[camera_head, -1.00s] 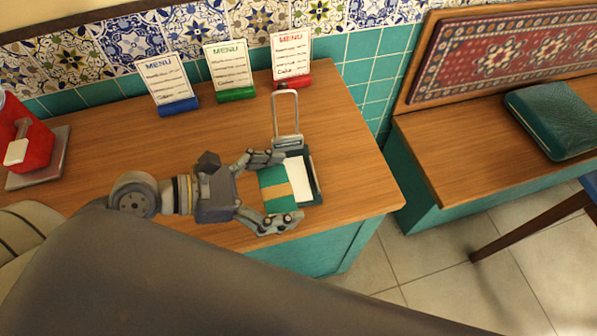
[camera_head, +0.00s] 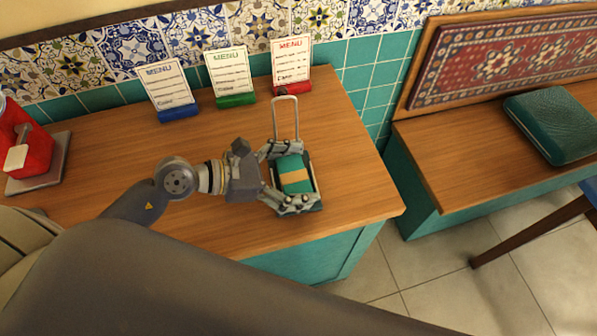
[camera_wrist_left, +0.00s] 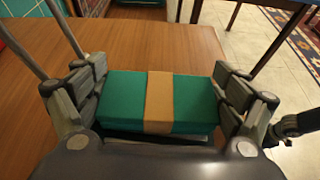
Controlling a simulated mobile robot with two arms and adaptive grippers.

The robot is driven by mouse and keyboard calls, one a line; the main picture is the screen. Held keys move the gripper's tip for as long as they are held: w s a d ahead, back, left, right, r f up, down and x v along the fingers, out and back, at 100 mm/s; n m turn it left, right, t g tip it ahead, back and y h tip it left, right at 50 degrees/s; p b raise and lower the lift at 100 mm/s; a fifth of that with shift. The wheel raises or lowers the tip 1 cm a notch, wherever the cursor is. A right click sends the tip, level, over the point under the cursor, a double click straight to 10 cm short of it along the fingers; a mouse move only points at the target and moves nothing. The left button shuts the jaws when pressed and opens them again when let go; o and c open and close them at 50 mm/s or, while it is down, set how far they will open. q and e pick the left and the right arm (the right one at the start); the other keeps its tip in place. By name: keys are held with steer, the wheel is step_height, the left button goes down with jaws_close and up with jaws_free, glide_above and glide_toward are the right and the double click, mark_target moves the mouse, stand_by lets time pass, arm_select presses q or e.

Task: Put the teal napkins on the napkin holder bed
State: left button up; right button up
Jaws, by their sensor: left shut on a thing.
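The teal napkins (camera_head: 292,164) form a stack with a tan band around the middle. My left gripper (camera_head: 290,176) is shut on the stack, its fingers on two opposite sides. In the left wrist view the napkins (camera_wrist_left: 118,94) lie level between the fingers. The napkin holder (camera_head: 317,188) is a dark tray with a tall metal wire loop (camera_head: 297,112) at its back. The stack is over the holder bed in the head view. The fingers and napkins hide most of the bed, so I cannot tell whether they touch. My right gripper is not in view.
Three menu stands, with blue (camera_head: 178,112), green (camera_head: 235,100) and red (camera_head: 292,88) bases, line the wall. A red object (camera_head: 35,140) stands on a grey base at the left. The wooden counter (camera_head: 130,150) is clear between them. A bench (camera_head: 470,160) is at the right.

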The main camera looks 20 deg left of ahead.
arm_select(q)
steer(key=shift+f, duration=0.1)
steer(key=o, duration=0.8)
steer(key=shift+o, duration=0.2)
steer(key=v, duration=1.2)
steer(key=shift+s, duration=0.1)
